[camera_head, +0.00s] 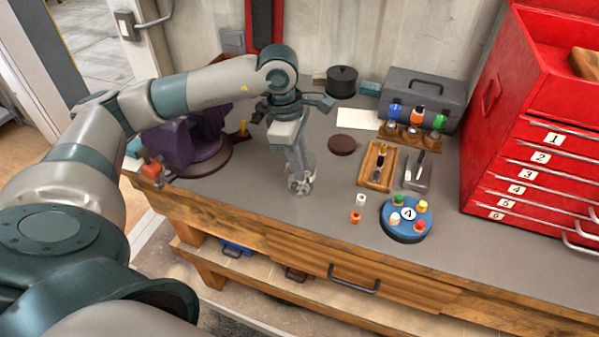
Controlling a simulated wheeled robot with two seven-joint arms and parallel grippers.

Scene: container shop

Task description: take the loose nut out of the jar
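My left gripper (300,184) points down at the jar (311,168) near the table's front edge, left of the middle. The jar looks clear, and only part of it shows around and behind the fingers. The fingertips appear at or inside the jar; I cannot tell how deep. Whether the fingers are open or shut is too small to tell. I cannot make out the loose nut; the gripper hides much of the jar. A brown round disc (342,145), perhaps a lid, lies flat to the right of the jar. My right gripper is not in view.
Right of the jar are a white peg (361,200), an orange peg (356,217), a blue round holder (405,236), a wooden tray (365,178) and a grey toolbox (424,92). A purple vise (187,145) stands left. A red drawer cabinet (530,150) stands far right.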

